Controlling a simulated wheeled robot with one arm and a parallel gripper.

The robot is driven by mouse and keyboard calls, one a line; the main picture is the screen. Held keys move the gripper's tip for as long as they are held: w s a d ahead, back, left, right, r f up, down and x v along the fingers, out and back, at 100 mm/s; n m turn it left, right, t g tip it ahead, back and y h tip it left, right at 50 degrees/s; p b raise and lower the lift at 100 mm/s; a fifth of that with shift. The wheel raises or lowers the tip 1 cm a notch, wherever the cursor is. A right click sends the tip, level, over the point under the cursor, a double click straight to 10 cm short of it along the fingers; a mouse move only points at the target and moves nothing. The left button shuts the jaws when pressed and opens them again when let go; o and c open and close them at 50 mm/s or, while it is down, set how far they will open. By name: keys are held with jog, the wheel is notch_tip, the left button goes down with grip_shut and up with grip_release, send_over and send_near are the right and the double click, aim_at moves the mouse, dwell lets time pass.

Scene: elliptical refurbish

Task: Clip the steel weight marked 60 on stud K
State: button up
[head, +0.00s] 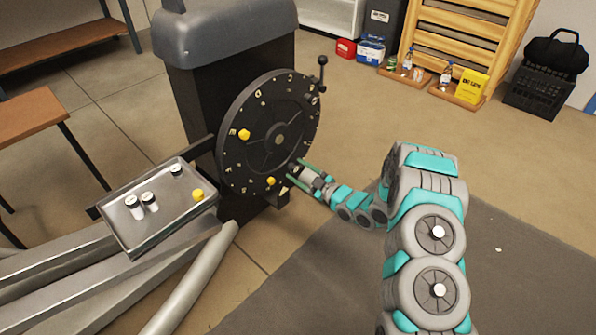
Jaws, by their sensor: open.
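The dark round wheel (250,165) stands upright on the machine, with small pale marks around its rim. They are too small to read, so I cannot tell which stud is K. My gripper (293,169) is open at the wheel's lower right edge, its two green fingers pointing at the rim. A small dark and grey shape shows between the fingers; I cannot tell whether it is a weight or a stud. No number is readable.
A yellow piece (197,195) lies in the tray. Yellow pieces sit on the wheel at its left (244,134) and bottom (270,181). A crank handle (322,72) stands out at upper right. Grey tubes (190,275) run below the tray.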

jog(key=v, duration=0.7)
jog(key=shift+s+d, duration=0.15)
jog(key=shift+d, duration=0.05)
dwell(0.3)
jog(key=w+d+r+m+h+p, duration=0.1)
jog(key=w+d+r+m+h, duration=0.1)
jog(key=w+d+r+h, duration=0.25)
jog(key=s+d+r+m+g+h+p, duration=0.1)
jog(key=s+d+r+m+g+h, duration=0.15)
jog(key=s+d+r+h, duration=0.35)
jog(key=s+d+r+m+g+h+p, duration=0.1)
jog(key=s+d+r+m+h, duration=0.4)
jog(key=d, duration=0.4)
jog(key=s+d+r+m+g+p, duration=0.15)
jog(key=s+r, duration=0.25)
jog(key=s, duration=0.4)
jog(key=s+r+m+g, duration=0.2)
jog(key=s+r+g, duration=0.15)
jog(key=s, duration=0.45)
jog(key=s+a+r+m+g, duration=0.1)
jog(key=s+a+r+g, duration=0.1)
jog(key=s, duration=1)
jog(key=s+a+r+m+g+y+p, duration=0.1)
jog(key=s+a+r+m+g, duration=0.1)
jog(key=s, duration=1.1)
jog(key=shift+a+r+m, duration=0.3)
jog(key=shift+a+r, duration=0.6)
jog(key=shift+r, duration=0.1)
